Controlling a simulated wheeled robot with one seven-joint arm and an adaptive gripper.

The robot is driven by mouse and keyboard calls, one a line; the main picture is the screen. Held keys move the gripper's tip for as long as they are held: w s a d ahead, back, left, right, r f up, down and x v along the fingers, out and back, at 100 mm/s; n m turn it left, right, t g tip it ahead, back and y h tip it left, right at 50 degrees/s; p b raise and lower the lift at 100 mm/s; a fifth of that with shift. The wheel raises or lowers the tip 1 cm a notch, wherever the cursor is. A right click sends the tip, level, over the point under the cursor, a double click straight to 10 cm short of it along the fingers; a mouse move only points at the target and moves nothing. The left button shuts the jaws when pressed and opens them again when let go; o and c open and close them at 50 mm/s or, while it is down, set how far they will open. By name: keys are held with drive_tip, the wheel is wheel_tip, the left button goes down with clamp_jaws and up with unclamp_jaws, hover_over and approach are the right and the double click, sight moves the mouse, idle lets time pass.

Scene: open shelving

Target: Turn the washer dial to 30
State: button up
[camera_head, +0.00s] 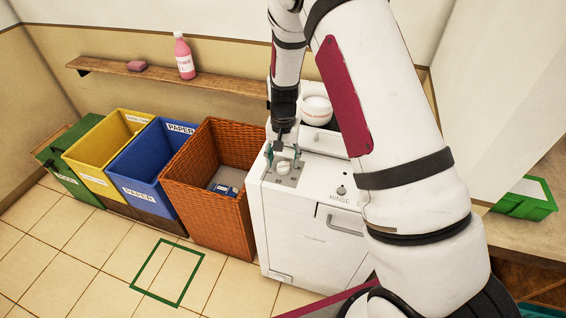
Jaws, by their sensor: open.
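The white washer (312,222) stands right of the wicker basket, its top panel facing up. The white dial (283,168) sits on a grey plate at the left of that panel. My gripper (283,160) points down just over the dial, its fingers apart, one on each side of it. I cannot tell whether the fingers touch the dial. The dial's markings and the number 30 are too small to read. A second, small round knob (341,190) sits further right, near the word RINSE. My arm hides the washer's right part.
The brown wicker basket (190,195) holds a blue item. Blue (150,190), yellow (85,165) and green (55,160) bins stand left of it. A wall shelf (220,85) holds a pink bottle (183,56). A white bowl (316,108) stands behind the washer panel. The tiled floor in front is clear.

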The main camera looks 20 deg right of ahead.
wheel_tip(320, 180, up, 10)
idle(0.3)
drive_tip(key=shift+f, duration=0.1)
wheel_tip(320, 180, up, 10)
drive_tip(key=n+t, duration=0.1)
hover_over(283, 164)
drive_tip(key=s, duration=0.4)
drive_tip(key=s+r+n+t, duration=0.2)
drive_tip(key=s+r, duration=0.6)
drive_tip(key=r, duration=0.1)
drive_tip(key=s+r+n+t, duration=0.1)
drive_tip(key=s+r, duration=0.1)
drive_tip(key=s, duration=0.6)
drive_tip(key=s+r+n+t, duration=0.1)
drive_tip(key=s+r, duration=0.2)
drive_tip(key=s, duration=0.5)
drive_tip(key=shift+s+r+n+t, duration=0.15)
drive_tip(key=shift+n+t, duration=0.15)
drive_tip(key=shift+d, duration=0.1)
